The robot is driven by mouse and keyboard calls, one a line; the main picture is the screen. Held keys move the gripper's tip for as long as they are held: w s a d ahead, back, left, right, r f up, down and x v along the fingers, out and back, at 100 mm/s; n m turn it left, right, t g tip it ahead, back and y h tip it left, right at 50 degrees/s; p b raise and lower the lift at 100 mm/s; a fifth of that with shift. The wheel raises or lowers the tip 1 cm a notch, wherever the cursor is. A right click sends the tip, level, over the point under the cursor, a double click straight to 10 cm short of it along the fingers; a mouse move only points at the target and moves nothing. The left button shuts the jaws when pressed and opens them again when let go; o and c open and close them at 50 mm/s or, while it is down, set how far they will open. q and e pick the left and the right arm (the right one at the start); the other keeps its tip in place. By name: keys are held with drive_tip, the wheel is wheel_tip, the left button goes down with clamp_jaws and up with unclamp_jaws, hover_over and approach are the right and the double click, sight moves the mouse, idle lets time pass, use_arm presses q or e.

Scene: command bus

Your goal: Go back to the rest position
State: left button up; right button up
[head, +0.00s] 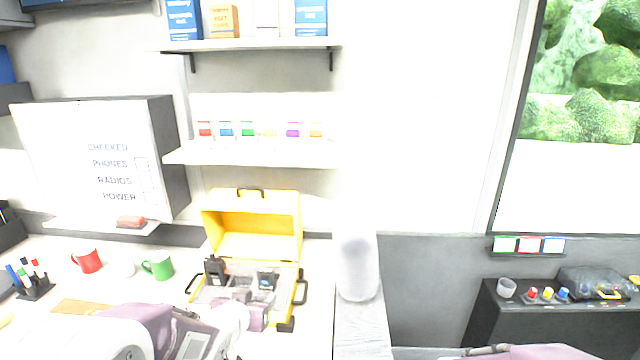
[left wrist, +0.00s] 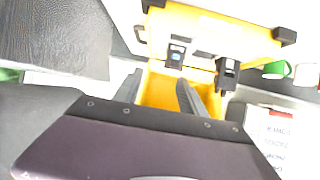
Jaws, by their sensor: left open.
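My left gripper (head: 241,294) is over the front of the open yellow case (head: 252,215) on the counter. In the left wrist view its two dark fingers (left wrist: 160,92) are apart, with nothing between them. The yellow case (left wrist: 215,28) lies beyond the fingertips there, holding a black handheld radio (left wrist: 227,74) and another dark device (left wrist: 176,54). In the head view the radio (head: 215,270) stands in the left part of the case and the device (head: 266,279) sits to the right. Part of my right arm shows at the bottom right; its gripper is out of view.
A red mug (head: 87,260), a green mug (head: 158,265) and a marker holder (head: 36,290) stand left of the case. A whiteboard (head: 85,150) hangs behind. A translucent cylinder (head: 357,265) stands right of the case. Shelves (head: 255,153) are above.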

use_arm(q)
drive_tip(key=s+f+g, duration=0.5)
drive_tip(key=s, duration=0.6)
drive_tip(key=s+f+n+g+y, duration=0.1)
drive_tip(key=s+f+g, duration=0.4)
drive_tip(key=s, duration=0.7)
drive_tip(key=shift+s+a+g, duration=0.2)
drive_tip(key=shift+s+g, duration=0.05)
drive_tip(key=shift+g, duration=0.25)
